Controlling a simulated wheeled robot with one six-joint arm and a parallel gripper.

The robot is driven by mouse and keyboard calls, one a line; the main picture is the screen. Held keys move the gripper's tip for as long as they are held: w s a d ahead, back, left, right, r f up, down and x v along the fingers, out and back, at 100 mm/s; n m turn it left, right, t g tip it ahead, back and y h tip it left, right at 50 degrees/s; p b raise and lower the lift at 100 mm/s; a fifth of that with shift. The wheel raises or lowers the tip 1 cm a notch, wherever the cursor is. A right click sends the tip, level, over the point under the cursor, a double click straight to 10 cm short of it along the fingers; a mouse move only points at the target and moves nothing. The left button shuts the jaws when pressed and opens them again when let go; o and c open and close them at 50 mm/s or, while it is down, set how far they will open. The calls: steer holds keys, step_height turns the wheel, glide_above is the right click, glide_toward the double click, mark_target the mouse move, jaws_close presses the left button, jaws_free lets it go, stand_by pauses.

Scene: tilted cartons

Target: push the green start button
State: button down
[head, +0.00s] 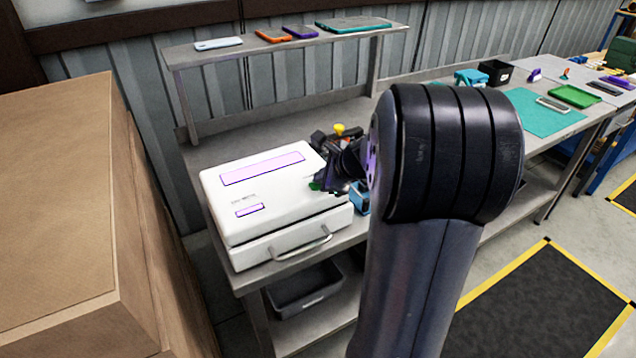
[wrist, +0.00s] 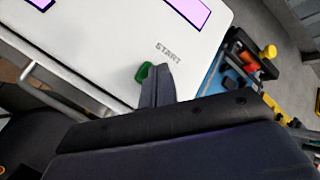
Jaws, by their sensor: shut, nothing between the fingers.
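The green start button (wrist: 144,73) shows in the wrist view on the white machine's top, below the printed word START. In the head view only a sliver of green (head: 315,186) shows beside my gripper. The white machine (head: 270,212) is a box with a front handle and purple-lit panels, standing on the bench. My gripper (head: 322,184) is shut and empty, its fingers over the machine's right part. In the wrist view the fingertips (wrist: 152,72) are right at the button and hide part of it. I cannot tell whether they touch it.
A blue item (head: 359,197) and a yellow-knobbed thing (head: 339,130) stand right of the machine. A shelf (head: 270,46) with flat devices runs behind it. A large carton (head: 60,200) stands at the left. A grey bin (head: 304,287) sits below the bench.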

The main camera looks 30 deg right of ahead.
steer(key=shift+r, duration=0.15)
steer(key=shift+r+p, duration=0.75)
steer(key=shift+p, duration=0.05)
step_height(320, 180, up, 5)
steer(key=p, duration=0.4)
steer(key=shift+p, duration=0.35)
stand_by(0.5)
